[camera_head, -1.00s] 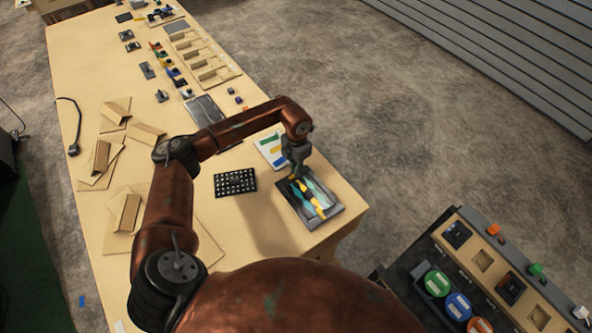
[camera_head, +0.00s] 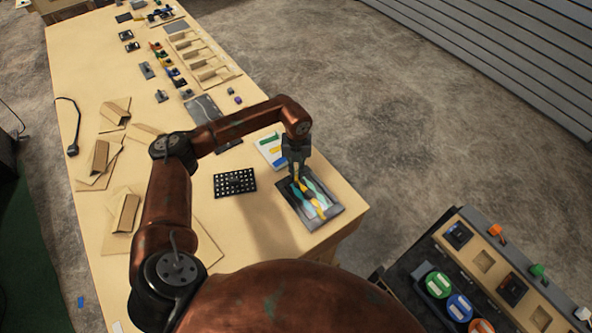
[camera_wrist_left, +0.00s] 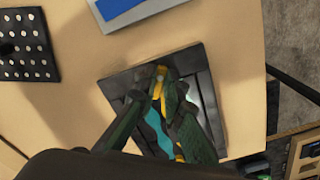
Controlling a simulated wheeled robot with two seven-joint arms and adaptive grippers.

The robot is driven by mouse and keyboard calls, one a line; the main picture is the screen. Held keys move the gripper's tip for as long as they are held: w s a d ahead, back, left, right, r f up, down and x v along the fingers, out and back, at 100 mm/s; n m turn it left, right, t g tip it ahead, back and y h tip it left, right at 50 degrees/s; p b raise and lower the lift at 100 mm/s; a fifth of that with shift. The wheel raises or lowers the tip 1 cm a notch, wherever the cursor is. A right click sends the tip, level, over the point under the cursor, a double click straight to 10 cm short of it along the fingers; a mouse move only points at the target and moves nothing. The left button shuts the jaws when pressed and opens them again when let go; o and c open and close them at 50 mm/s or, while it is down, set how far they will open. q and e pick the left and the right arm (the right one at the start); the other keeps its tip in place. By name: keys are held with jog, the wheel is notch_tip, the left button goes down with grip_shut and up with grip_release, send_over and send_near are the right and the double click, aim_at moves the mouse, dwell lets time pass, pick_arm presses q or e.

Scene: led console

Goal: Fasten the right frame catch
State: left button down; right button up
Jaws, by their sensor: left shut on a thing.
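A dark square frame (camera_head: 330,216) lies near the table's right front corner, with teal and yellow strips across its middle. It also shows in the left wrist view (camera_wrist_left: 207,85). My left gripper (camera_head: 298,179) points down over the frame's far part. In the left wrist view its fingers (camera_wrist_left: 166,88) are closed around the end of a yellow piece (camera_wrist_left: 159,76) at the frame. The fingers hide part of the frame, and I cannot make out the right catch apart from the strips. My right gripper is in neither current view.
A black dotted board (camera_head: 235,182) lies left of the frame. A white card with coloured bars (camera_head: 270,150) lies just behind it. Folded cardboard pieces (camera_head: 124,208) lie at the left. A console (camera_head: 478,258) with coloured discs stands at the lower right.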

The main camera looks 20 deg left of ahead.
pick_arm(q)
jog(key=n, duration=0.4)
jog(key=shift+w+r, duration=0.1)
jog(key=shift+n+p, duration=0.4)
jog(key=shift+n, duration=1.1)
jog(key=c, duration=2)
grip_release()
